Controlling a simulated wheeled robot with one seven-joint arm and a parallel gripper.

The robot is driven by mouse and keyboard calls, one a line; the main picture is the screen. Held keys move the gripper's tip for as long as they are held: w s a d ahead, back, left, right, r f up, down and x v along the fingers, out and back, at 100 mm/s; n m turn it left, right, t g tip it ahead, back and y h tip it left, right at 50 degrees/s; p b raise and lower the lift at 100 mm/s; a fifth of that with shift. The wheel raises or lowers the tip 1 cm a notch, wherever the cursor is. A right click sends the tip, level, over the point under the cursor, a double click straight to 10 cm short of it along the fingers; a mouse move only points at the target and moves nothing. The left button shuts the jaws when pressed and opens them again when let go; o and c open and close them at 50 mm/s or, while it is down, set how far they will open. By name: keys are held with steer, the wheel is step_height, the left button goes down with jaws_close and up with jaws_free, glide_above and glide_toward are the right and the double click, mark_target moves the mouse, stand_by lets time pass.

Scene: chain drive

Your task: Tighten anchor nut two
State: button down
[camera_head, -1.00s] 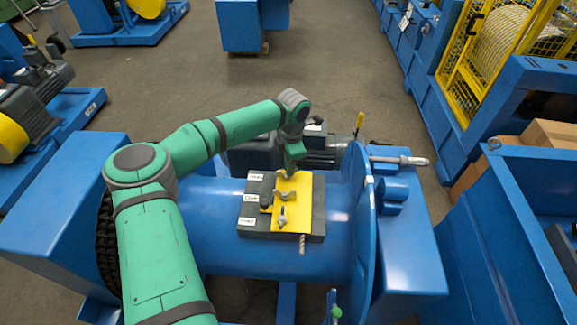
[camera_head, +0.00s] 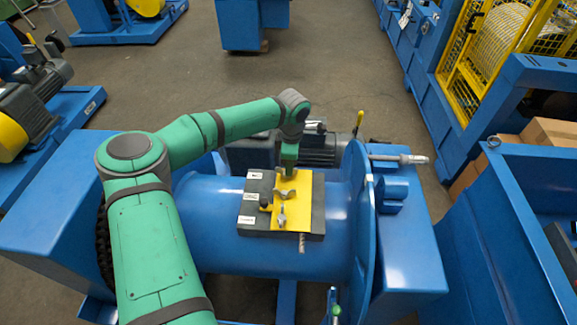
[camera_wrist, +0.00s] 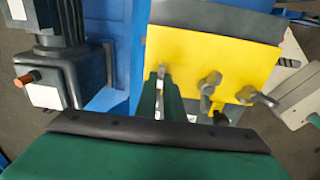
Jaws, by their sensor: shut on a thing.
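A yellow plate (camera_head: 307,193) lies on a dark grey block (camera_head: 252,213) on top of the blue drum (camera_head: 210,205). Wing nuts stand in a row on the plate: a middle one (camera_head: 284,193) and a nearer one (camera_head: 281,217). My gripper (camera_head: 288,172) points down at the plate's far end, shut on a further wing nut that its fingers mostly hide. In the wrist view, my green fingers (camera_wrist: 160,88) close around a thin grey piece at the plate's edge. The other two wing nuts (camera_wrist: 210,84) (camera_wrist: 255,97) stand to their right, apart from the fingers.
A black knob (camera_head: 265,203) sits left of the wing nuts, beside white labels too small to read. A round blue flange (camera_head: 363,225) stands right of the plate. A dark motor (camera_head: 320,147) lies behind the drum. A metal rod (camera_head: 302,242) sticks out at the front.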

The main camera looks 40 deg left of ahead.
steer(key=shift+s+d+f, duration=0.45)
steer(key=shift+f, duration=0.2)
steer(key=c, duration=1.9)
jaws_free()
steer(key=shift+o, duration=0.2)
steer(key=shift+r, duration=0.1)
step_height(320, 180, up, 12)
steer(key=shift+w, duration=0.35)
steer(key=shift+s+a, duration=0.1)
steer(key=shift+a, duration=0.15)
